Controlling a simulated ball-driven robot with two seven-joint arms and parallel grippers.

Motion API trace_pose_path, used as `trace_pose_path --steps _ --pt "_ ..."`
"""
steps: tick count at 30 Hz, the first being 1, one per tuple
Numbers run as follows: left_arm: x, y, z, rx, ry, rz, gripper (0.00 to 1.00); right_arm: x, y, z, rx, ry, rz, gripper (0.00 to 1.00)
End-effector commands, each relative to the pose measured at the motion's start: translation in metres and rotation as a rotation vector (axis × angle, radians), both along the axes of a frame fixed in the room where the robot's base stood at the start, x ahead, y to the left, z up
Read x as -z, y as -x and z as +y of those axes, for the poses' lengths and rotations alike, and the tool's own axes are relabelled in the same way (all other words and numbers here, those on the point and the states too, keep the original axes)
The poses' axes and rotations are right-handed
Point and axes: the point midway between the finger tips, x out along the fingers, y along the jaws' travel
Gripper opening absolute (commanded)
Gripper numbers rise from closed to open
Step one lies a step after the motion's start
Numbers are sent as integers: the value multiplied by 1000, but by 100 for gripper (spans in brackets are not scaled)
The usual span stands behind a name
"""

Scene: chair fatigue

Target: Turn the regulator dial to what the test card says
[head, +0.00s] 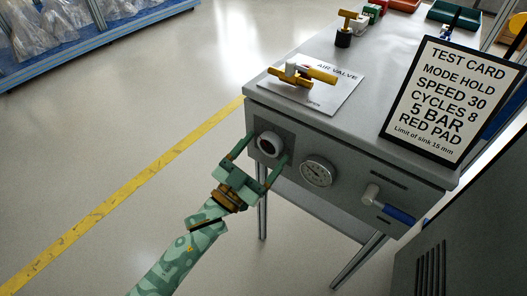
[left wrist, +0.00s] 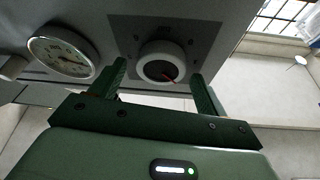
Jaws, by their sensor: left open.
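The regulator dial (head: 269,144) is a round white-rimmed knob on a dark square plate on the front of the grey bench. In the left wrist view the dial (left wrist: 161,62) shows a dark face with a red mark pointing to the lower right. My left gripper (head: 264,152) is open, its green fingers on either side of the dial; I cannot tell whether they touch it. The round gauge (head: 317,172) sits to the right of the dial; its reading is too small to tell. The test card (head: 436,100) reads 5 BAR among its lines. My right gripper is out of view.
On the bench top lies an AIR VALVE plate (head: 318,93) with a brass and yellow valve (head: 302,74). A blue-handled lever (head: 396,213) is on the front panel at right. A dark cabinet (head: 465,235) stands at lower right.

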Motion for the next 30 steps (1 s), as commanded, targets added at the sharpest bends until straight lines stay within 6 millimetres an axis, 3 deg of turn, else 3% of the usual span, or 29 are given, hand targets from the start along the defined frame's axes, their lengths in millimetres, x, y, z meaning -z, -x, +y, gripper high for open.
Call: trace_pose_path --steps 11,16,30 --pt "-3 -4 -3 0 -1 1 75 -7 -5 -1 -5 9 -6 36" --pt "-2 -4 -3 0 -1 1 31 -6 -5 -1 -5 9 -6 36" --pt "-3 -5 -3 0 -69 -49 31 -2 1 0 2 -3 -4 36"
